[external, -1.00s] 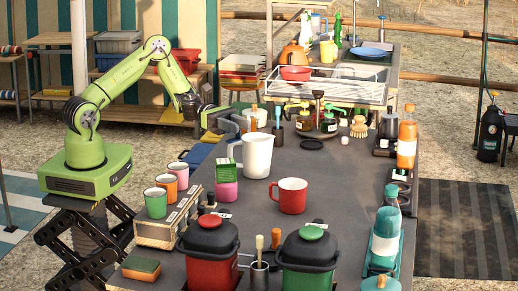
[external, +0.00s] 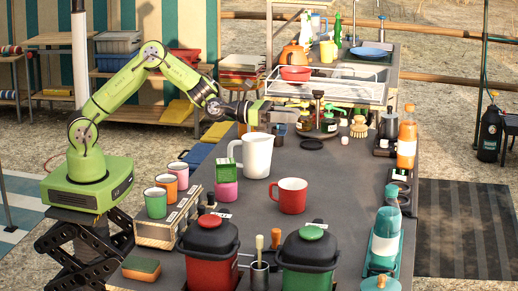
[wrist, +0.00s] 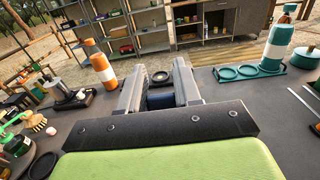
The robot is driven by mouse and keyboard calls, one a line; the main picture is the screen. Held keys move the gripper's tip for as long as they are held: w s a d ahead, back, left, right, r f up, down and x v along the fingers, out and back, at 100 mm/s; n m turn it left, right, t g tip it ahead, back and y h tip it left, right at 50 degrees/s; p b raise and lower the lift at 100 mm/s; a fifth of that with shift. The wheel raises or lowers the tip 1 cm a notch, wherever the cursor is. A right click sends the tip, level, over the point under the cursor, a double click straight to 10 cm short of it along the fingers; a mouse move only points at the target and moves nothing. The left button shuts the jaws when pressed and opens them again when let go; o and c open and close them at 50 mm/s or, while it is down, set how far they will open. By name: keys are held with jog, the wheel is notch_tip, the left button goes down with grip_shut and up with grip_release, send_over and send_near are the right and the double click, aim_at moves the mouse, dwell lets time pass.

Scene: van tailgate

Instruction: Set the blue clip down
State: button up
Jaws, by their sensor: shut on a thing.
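My gripper (external: 291,107) is stretched out level above the left part of the dark table, behind the white jug (external: 257,155). In the wrist view my gripper (wrist: 160,83) shows its two grey fingers closed on a dark blue thing (wrist: 160,99), which I take to be the blue clip. Most of the clip is hidden between the fingers, and it cannot be made out in the external view. The gripper holds it above the table, apart from the surface.
Below the gripper stands a small blue item (external: 280,130), partly hidden. A tray of jars (external: 318,131), a black disc (external: 311,144) and a scrub brush (external: 359,127) stand to its right. A red mug (external: 291,195) is nearer. Bare table lies right of the jug.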

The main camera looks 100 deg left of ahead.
notch_tip(320, 180, down, 18)
jog(key=b, duration=0.7)
jog(key=shift+d, duration=0.1)
jog(key=shift+s+r, duration=0.1)
jog(key=o, duration=1)
jog(key=s, duration=0.5)
jog(key=shift+s, duration=0.15)
notch_tip(320, 180, up, 7)
jog(key=p, duration=0.4)
jog(key=shift+r+p, duration=0.1)
jog(key=shift+p, duration=0.3)
